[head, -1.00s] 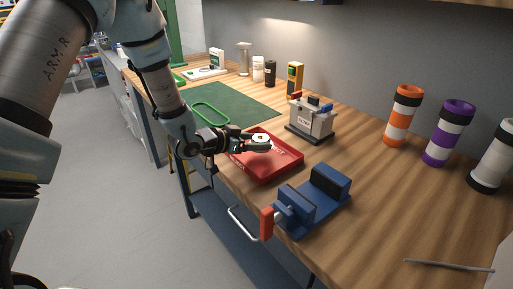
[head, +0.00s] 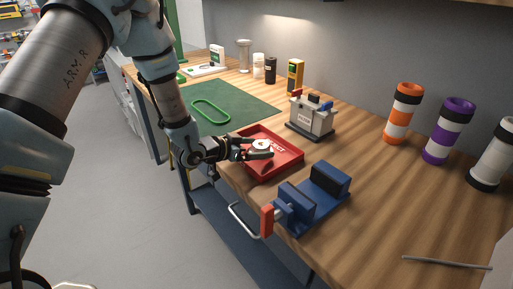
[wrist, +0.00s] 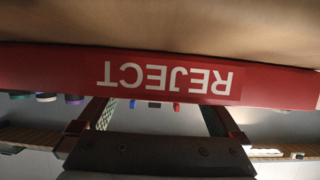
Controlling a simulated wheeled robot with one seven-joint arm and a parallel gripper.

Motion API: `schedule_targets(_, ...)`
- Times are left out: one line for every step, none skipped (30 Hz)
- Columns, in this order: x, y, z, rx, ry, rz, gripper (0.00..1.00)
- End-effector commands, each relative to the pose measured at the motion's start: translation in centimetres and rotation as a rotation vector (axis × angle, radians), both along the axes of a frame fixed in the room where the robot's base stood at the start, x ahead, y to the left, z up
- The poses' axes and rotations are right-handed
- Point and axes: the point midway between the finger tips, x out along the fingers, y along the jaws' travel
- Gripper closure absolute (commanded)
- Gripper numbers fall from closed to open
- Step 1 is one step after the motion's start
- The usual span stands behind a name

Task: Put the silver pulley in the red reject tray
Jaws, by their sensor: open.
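The silver pulley (head: 261,145) is a small pale disc with a darker centre, seen in the head view inside the outline of the red reject tray (head: 290,163). My gripper (head: 256,149) reaches into the tray from the left, with its open fingers on either side of the pulley. I cannot tell whether the pulley rests on the tray floor, as a finger hides its lower edge. In the wrist view the tray wall (wrist: 60,68) shows with an upside-down REJECT label. The gripper fingers (wrist: 155,118) stand apart there, and the pulley is not visible.
A blue vise (head: 312,200) with a red-ended handle stands in front of the tray. A grey boxed device (head: 312,120) is behind it. A green mat (head: 235,108) lies to the left. Striped orange (head: 403,113), purple (head: 449,130) and white tubes stand at the right. The right bench is mostly clear.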

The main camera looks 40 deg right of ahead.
Motion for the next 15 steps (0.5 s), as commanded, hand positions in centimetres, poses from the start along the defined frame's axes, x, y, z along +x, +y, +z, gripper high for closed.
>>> schedule_targets(0.0,0.0,0.0,0.0,0.0,0.0,0.0)
schedule_targets(0.0,0.0,0.0,0.0,0.0,0.0,0.0)
schedule_targets(0.0,0.0,0.0,0.0,0.0,0.0,0.0)
schedule_targets(0.0,0.0,0.1,0.0,0.0,0.0,0.0)
schedule_targets(0.0,0.0,0.2,0.0,0.0,0.0,0.0)
schedule_targets(0.0,0.0,0.3,0.0,0.0,0.0,0.0)
schedule_targets(0.0,0.0,0.5,0.0,0.0,0.0,0.0)
schedule_targets(0.1,0.4,0.4,0.0,-0.001,0.002,0.0)
schedule_targets(0.2,0.9,0.5,0.0,-0.001,0.002,0.0)
schedule_targets(0.2,1.3,0.6,0.0,-0.001,0.003,0.0)
schedule_targets(0.3,1.8,0.8,0.0,-0.001,0.003,0.0)
schedule_targets(0.3,2.5,1.1,0.001,-0.001,0.004,0.0)
schedule_targets(0.3,3.1,1.3,0.0,-0.002,0.004,0.0)
schedule_targets(0.4,3.7,1.6,0.0,-0.002,0.004,0.0)
schedule_targets(0.5,4.5,1.9,-0.001,-0.002,0.005,0.0)
